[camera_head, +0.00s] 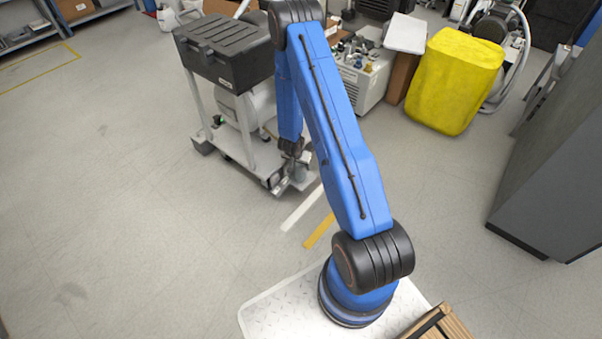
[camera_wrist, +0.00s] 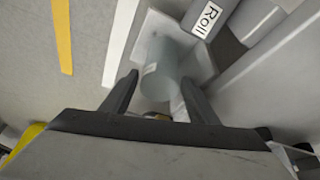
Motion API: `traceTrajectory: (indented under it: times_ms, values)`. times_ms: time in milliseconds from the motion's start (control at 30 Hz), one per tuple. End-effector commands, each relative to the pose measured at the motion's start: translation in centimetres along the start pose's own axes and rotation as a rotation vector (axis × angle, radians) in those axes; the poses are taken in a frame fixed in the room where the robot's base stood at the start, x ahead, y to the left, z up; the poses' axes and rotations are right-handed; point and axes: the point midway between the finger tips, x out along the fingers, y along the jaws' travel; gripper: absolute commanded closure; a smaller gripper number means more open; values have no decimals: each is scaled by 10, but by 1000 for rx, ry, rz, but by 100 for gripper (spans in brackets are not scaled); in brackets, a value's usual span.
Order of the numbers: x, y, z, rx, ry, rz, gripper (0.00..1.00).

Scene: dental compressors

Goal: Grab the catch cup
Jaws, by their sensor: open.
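The catch cup (camera_wrist: 162,62) appears in the wrist view as a pale, translucent cylinder with a small light label. It stands in a light grey square holder or tray (camera_wrist: 203,64). My gripper (camera_wrist: 158,78) is open, with one dark finger on each side of the cup's near part. I cannot tell whether either finger touches it. In the head view my gripper (camera_head: 291,176) is low at the front right corner of a wheeled cart (camera_head: 240,150). The cup cannot be made out clearly there.
The cart carries a black case (camera_head: 225,50) on top and a pale tank (camera_head: 245,105) below. A grey machine (camera_head: 358,82) and a yellow-covered object (camera_head: 455,80) stand behind. A grey cabinet (camera_head: 555,150) is at right. Floor at left is clear.

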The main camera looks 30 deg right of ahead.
Motion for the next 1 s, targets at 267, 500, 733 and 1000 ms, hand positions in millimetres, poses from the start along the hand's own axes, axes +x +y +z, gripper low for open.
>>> traceTrajectory:
  times_ms: [267,500,733,1000]
  values:
    - [32,0,3,1,-1,1,45]
    - [33,0,3,1,0,0,45]
    - [33,0,3,1,0,0,77]
    - [31,0,2,1,0,0,77]
